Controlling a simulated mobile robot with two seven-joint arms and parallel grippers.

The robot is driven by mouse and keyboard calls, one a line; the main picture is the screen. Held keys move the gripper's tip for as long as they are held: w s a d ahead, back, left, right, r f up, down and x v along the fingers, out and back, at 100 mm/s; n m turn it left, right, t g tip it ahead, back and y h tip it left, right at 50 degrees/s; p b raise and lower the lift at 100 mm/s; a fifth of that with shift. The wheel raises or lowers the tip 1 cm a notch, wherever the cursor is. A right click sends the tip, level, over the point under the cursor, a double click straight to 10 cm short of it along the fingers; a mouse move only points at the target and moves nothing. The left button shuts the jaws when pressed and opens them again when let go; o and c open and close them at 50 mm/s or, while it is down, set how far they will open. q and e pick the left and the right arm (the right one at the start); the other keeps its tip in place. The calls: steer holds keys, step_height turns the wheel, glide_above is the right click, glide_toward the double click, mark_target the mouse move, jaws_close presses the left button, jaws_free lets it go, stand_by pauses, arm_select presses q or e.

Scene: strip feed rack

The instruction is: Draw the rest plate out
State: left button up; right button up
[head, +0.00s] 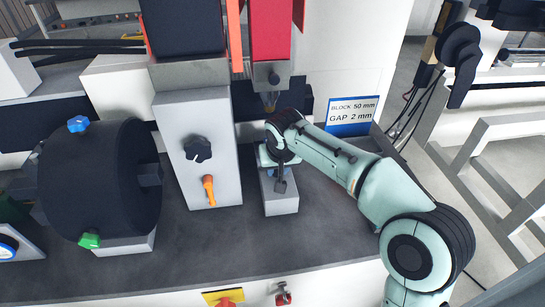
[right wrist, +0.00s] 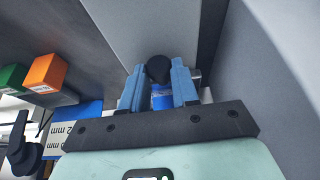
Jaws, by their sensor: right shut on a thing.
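My right gripper (head: 272,172) is over a small grey block (head: 282,203) on the dark bench top, right of the grey upright housing. In the right wrist view its two blue fingers (right wrist: 158,88) stand either side of a black round knob (right wrist: 158,68) with a blue collar (right wrist: 161,97) below it. The fingers are shut on this knob, in front of a grey surface (right wrist: 165,25). My right wrist hides most of the grip in the head view. I cannot tell for certain which surface is the rest plate. My left gripper is not in view.
The grey housing (head: 183,125) with a black star knob (head: 198,149) and orange lever (head: 208,188) stands close left. A black drum (head: 98,180) is farther left. A red unit (head: 271,35) hangs above. A sign (head: 352,115) reads block 50 mm, gap 2 mm.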

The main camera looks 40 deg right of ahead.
mark_target(282, 198)
steer(key=shift+s+a+f+b, duration=0.1)
steer(key=shift+s+a+b, duration=0.1)
steer(key=shift+s+a, duration=0.75)
steer(key=shift+s+a+f+b, duration=0.1)
steer(key=shift+s+a+b, duration=0.25)
steer(key=shift+s, duration=1.05)
steer(key=shift+s+a+b, duration=0.1)
steer(key=shift+s+a, duration=0.6)
steer(key=shift+s, duration=0.5)
stand_by(3.9)
steer(key=shift+s+a, duration=0.1)
steer(key=shift+s, duration=0.1)
steer(key=o, duration=0.8)
